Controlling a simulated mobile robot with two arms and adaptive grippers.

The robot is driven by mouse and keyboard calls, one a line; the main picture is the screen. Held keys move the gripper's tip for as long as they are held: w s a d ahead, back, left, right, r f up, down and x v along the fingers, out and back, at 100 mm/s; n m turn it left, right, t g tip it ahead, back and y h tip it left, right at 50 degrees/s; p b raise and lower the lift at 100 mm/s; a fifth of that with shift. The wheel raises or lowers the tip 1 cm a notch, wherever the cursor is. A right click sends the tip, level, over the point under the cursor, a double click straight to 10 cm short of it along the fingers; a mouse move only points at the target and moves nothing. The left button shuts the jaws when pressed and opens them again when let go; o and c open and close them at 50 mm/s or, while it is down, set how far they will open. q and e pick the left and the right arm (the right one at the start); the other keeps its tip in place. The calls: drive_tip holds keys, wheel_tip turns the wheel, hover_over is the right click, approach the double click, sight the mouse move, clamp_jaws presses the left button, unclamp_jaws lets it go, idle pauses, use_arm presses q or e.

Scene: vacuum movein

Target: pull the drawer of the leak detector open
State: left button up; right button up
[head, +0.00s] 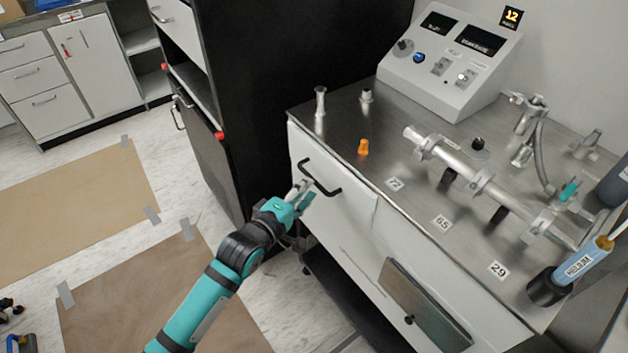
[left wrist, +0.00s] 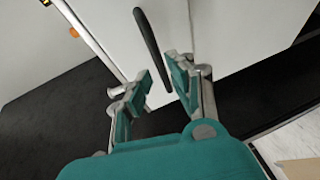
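The leak detector is a cart with a steel top (head: 368,145) and a white drawer front (head: 345,215) bearing a black bar handle (head: 322,180). The drawer looks closed. My left gripper (head: 304,192) is at the left end of this handle, with its fingers apart. In the left wrist view, the handle (left wrist: 148,42) runs down toward the space between the two open fingertips (left wrist: 160,88). Its lower end lies between or just beyond them; I cannot tell whether they touch it. My right gripper is in neither view.
The cart top carries a grey control console (head: 450,58), an orange piece (head: 363,147), metal fittings and a long pipe (head: 470,178). A black cabinet (head: 270,80) stands close on the left. Brown mats (head: 150,290) lie on the floor, which is open left of the cart.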

sight(314, 179)
use_arm(q)
drive_tip(key=shift+x, duration=2.4)
clamp_jaws()
